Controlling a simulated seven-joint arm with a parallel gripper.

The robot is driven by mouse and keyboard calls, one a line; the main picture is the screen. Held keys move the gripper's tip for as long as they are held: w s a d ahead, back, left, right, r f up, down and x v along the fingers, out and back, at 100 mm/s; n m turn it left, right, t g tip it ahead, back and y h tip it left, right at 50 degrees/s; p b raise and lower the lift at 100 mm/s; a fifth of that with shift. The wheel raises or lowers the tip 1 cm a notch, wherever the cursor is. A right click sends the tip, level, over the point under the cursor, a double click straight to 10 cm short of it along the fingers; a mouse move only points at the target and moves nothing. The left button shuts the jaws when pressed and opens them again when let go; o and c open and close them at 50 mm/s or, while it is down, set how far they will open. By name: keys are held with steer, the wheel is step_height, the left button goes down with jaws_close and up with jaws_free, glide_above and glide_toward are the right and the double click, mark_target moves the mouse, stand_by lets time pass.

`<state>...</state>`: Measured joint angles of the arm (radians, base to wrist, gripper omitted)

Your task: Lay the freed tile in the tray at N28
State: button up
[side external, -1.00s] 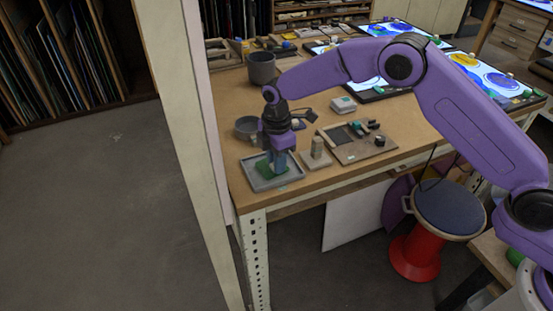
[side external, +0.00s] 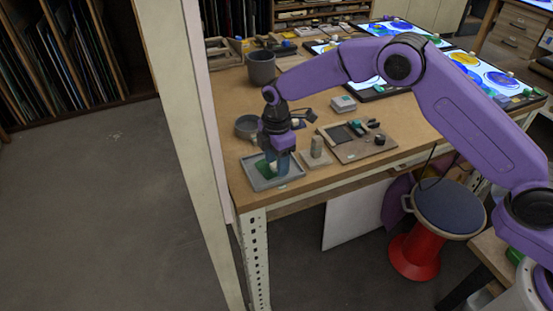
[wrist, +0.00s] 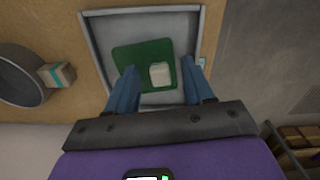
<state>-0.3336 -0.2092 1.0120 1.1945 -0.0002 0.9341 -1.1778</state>
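The green tile (wrist: 135,58) lies flat inside the shallow grey tray (wrist: 148,14), within its rim. It also shows in the side external view (side external: 262,167), partly hidden by my fingers; the grey tray (side external: 258,186) is at the table's front left corner. A small off-white block (wrist: 161,74) sits on the tile, right of its middle in the wrist view. My gripper (wrist: 158,78) is open, its blue fingers apart with the block between them in view and gaps at both sides. In the side external view my gripper (side external: 280,171) is over the tray.
A grey bowl (side external: 245,127) stands behind the tray, with a grey pot (side external: 261,67) further back. The table's front edge is close.

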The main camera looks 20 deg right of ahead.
step_height(320, 180, up, 17)
steer(key=shift+r, duration=0.2)
stand_by(0.5)
steer(key=s+d+r+m, duration=0.15)
steer(key=s+d, duration=0.35)
steer(key=s, duration=0.5)
steer(key=s+d+r+m, duration=0.1)
steer(key=s+d+m, duration=0.25)
steer(key=s, duration=0.65)
steer(key=s+d+f+m, duration=0.2)
steer(key=s+d+f, duration=0.2)
steer(key=s+d, duration=1.2)
steer(key=s, duration=0.2)
steer(key=shift+s+f, duration=0.2)
steer(key=shift+s, duration=0.1)
